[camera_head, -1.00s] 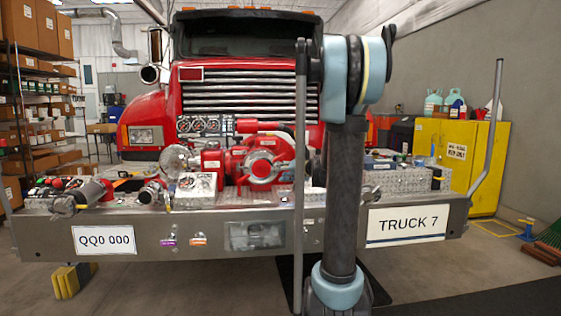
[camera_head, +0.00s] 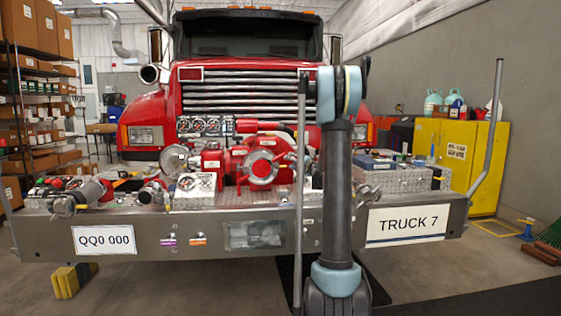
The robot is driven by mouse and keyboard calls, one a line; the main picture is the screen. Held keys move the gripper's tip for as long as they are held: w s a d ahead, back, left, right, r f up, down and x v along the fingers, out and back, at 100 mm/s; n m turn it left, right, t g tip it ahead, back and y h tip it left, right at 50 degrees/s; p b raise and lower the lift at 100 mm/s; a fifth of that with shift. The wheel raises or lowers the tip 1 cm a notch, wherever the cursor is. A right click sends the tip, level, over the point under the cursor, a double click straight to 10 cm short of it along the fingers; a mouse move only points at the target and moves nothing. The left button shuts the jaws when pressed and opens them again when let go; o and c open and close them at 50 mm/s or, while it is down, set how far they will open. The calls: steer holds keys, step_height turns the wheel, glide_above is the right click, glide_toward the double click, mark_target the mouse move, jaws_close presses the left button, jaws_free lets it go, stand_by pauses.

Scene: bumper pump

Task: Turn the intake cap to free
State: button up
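A red pump (camera_head: 212,162) stands on the truck's front bumper. A second round silver disc (camera_head: 174,160) sits at the pump's left side. I cannot tell for sure which one is the intake cap, or how either is turned. My arm rises in front of the bumper, right of the pump, apart from both round parts in the picture. My gripper is not visible.
The grey bumper (camera_head: 140,225) carries gauges (camera_head: 206,126), a white gauge panel (camera_head: 195,187), and hoses and fittings at left. A blue box (camera_head: 374,163) lies on the right deck. A thin upright pole (camera_head: 300,220) stands close left of my arm. A yellow cabinet (camera_head: 470,155) stands at right.

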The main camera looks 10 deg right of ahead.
mark_target(280, 157)
steer(key=x, duration=1.2)
steer(key=shift+w+a, duration=0.1)
steer(key=shift+c, duration=0.3)
steer(key=shift+r, duration=0.1)
jaws_close()
